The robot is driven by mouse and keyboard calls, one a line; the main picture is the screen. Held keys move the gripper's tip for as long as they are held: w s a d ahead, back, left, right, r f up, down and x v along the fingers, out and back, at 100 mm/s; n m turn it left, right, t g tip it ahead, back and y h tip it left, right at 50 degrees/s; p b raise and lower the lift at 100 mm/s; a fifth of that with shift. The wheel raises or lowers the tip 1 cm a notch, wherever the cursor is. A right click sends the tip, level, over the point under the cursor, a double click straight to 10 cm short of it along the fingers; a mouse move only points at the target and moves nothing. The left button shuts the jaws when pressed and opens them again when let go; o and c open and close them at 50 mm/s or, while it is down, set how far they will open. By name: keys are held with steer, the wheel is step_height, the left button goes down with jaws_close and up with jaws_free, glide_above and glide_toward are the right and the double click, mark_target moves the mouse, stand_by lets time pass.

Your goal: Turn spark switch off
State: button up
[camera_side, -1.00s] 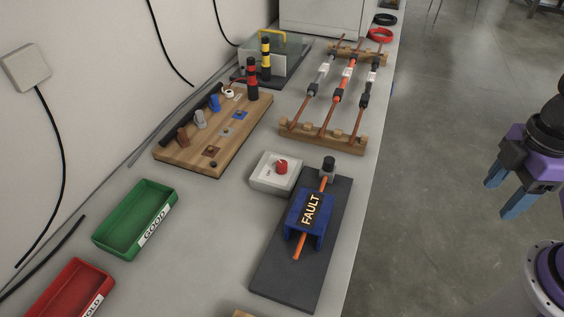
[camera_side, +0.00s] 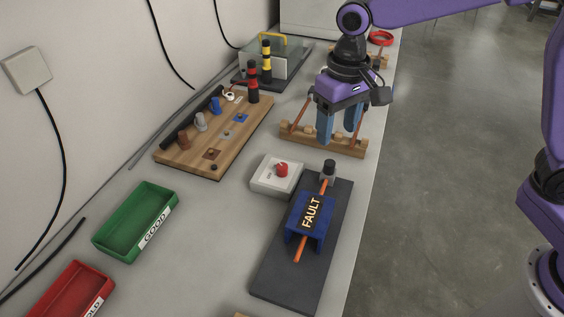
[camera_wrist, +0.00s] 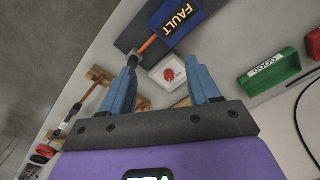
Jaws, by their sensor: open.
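The spark switch appears to be the white box (camera_side: 262,181) with a red knob (camera_side: 282,170), on the bench left of the dark plate. In the wrist view the red knob (camera_wrist: 169,75) on its white box (camera_wrist: 180,66) shows between my fingers, beyond their tips. The knob's setting is too small to read. My gripper (camera_side: 340,135) is open and empty, pointing down over the wooden cable rack (camera_side: 350,148). It is behind and to the right of the box in the side view, apart from it. Its blue fingers also show in the wrist view (camera_wrist: 162,80).
A dark plate (camera_side: 270,278) carries a blue FAULT block (camera_side: 297,213) and an orange cable (camera_side: 303,246). A wooden board (camera_side: 225,150) with small parts lies left. Green (camera_side: 112,238) and red (camera_side: 55,300) trays are at front left. Black-red (camera_side: 253,85) and black-yellow posts (camera_side: 266,62) stand behind.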

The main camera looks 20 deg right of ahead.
steer(key=w+a+f+m, duration=0.2)
steer(key=w, duration=0.3)
steer(key=w+a+f+m, duration=0.1)
steer(key=w+a+m, duration=0.15)
steer(key=w, duration=0.25)
steer(key=m, duration=0.5)
glide_above(282, 166)
step_height(282, 166, down, 4)
steer(key=shift+n, duration=0.25)
step_height(282, 166, down, 18)
steer(key=shift+r, duration=0.25)
steer(key=c, duration=1)
